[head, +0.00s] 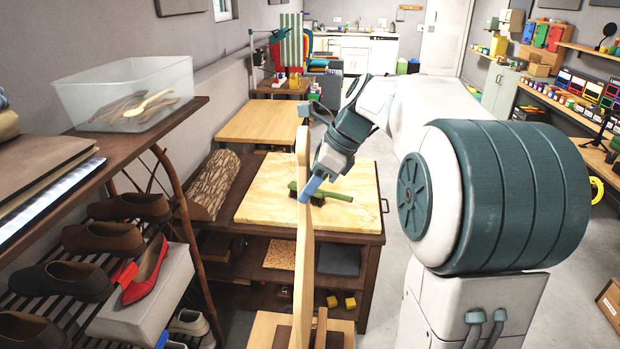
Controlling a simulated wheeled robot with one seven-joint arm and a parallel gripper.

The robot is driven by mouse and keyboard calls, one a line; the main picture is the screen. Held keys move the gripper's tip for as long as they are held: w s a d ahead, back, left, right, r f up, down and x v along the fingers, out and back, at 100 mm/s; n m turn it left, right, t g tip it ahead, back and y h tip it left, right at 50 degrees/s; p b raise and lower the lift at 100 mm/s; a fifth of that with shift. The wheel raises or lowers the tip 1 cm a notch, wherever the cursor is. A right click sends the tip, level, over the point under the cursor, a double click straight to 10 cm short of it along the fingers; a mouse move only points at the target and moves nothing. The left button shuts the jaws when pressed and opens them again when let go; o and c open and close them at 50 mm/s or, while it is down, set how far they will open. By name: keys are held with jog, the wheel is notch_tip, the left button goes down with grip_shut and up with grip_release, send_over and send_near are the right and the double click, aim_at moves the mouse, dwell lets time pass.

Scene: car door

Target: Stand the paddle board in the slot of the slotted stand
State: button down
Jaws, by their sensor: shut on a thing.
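The paddle board (303,245) is pale wood, seen nearly edge-on and upright in the middle of the head view. My gripper (308,190), with blue fingers, is shut on the board's upper part from the right. The slotted stand (263,331) is light wood at the bottom edge of the view, with a short upright piece just right of the board. The board's lower end comes down at the stand, but the picture's edge cuts it off. I cannot tell whether it is inside the slot or in front of it.
Behind the board is a low workbench (352,214) with a pale top and a green item (318,199) on it. A shoe rack (90,255) and a shelf with a clear bin (125,92) stand left. Open floor lies right of my arm.

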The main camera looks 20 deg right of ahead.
aim_at(309, 238)
jog(key=shift+f+b, duration=3.15)
jog(key=shift+f, duration=2.8)
jog(key=shift+f+b, duration=0.35)
jog(key=shift+f, duration=0.65)
jog(key=c, duration=0.7)
grip_release()
jog(key=shift+f, duration=0.1)
jog(key=p+v, duration=0.1)
jog(key=v, duration=1.3)
jog(key=shift+s, duration=0.1)
